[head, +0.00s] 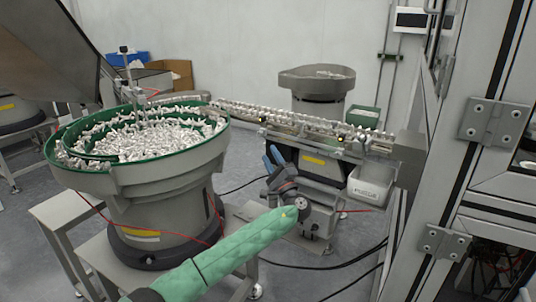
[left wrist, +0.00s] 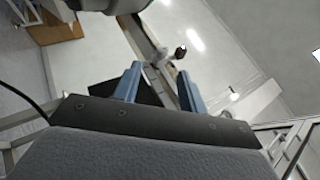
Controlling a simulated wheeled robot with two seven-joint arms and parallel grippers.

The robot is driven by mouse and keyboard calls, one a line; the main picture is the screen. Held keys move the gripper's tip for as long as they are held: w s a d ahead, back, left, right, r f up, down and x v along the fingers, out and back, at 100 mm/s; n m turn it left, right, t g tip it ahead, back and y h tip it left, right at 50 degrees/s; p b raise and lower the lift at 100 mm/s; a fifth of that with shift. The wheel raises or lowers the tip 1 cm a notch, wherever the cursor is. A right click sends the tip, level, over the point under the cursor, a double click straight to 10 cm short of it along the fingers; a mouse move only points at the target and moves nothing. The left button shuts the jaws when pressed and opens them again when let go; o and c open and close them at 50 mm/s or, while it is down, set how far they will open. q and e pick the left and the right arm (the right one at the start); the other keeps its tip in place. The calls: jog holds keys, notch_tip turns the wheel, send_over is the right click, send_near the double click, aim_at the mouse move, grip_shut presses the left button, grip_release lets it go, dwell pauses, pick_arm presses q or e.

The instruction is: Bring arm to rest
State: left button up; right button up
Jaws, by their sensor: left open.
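My left arm (head: 225,254), in a green sleeve, reaches up from the bottom of the head view. Its left gripper (head: 271,156) has blue fingers pointing up, to the right of the big bowl feeder and in front of the linear track in the picture. In the left wrist view the two fingers of the gripper (left wrist: 160,75) stand apart with nothing held between them. My right gripper is not in view.
A bowl feeder (head: 160,180) full of small white parts stands at left. A track (head: 300,122) with parts runs right toward a white bin (head: 370,188). A second feeder (head: 317,97) stands behind. A metal frame (head: 440,200) closes the right side. Cables cross the floor.

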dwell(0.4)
